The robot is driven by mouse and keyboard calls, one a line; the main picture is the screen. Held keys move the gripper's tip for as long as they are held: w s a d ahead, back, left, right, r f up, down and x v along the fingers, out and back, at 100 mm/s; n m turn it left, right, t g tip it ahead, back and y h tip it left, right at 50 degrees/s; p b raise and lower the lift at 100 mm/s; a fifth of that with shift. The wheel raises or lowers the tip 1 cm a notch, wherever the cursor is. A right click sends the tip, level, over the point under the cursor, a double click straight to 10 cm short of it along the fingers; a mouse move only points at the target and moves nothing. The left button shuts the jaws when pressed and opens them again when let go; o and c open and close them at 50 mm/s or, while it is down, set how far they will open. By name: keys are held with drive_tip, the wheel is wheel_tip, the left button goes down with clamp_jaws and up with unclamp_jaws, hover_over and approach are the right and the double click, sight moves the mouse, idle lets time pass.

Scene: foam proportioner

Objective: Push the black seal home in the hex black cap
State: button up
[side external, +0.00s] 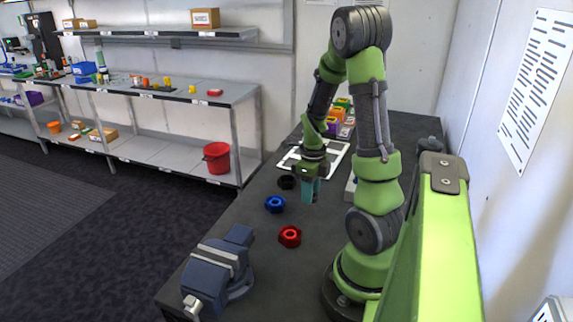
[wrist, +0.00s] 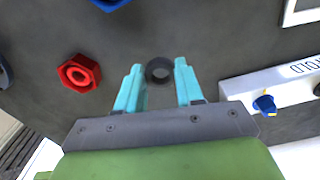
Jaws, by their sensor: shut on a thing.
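My gripper (side external: 309,190) hangs over the dark bench with its teal fingers pointing down. In the wrist view its fingers (wrist: 159,67) are on either side of the black seal (wrist: 159,70), a dark ring with an open middle, held at the fingertips. The seal cannot be made out in the side view. The hex black cap (side external: 287,182) sits on the bench just left of my gripper in the side view, apart from the seal. I cannot make out the cap in the wrist view.
A blue hex cap (side external: 275,204) and a red hex cap (side external: 290,236) stand on the bench, with a blue-grey vise (side external: 219,272) at the near end. A white panel with a blue knob (wrist: 265,104) lies right in the wrist view. Coloured bins (side external: 338,120) stand behind.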

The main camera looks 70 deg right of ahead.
wheel_tip(320, 180, up, 5)
drive_tip(key=shift+f, duration=0.15)
drive_tip(key=w+d+m, duration=0.2)
drive_tip(key=w+d, duration=0.8)
drive_tip(key=w, duration=0.1)
drive_tip(key=shift+a+f, duration=0.1)
drive_tip(key=shift+f, duration=3)
drive_tip(key=o, duration=1.4)
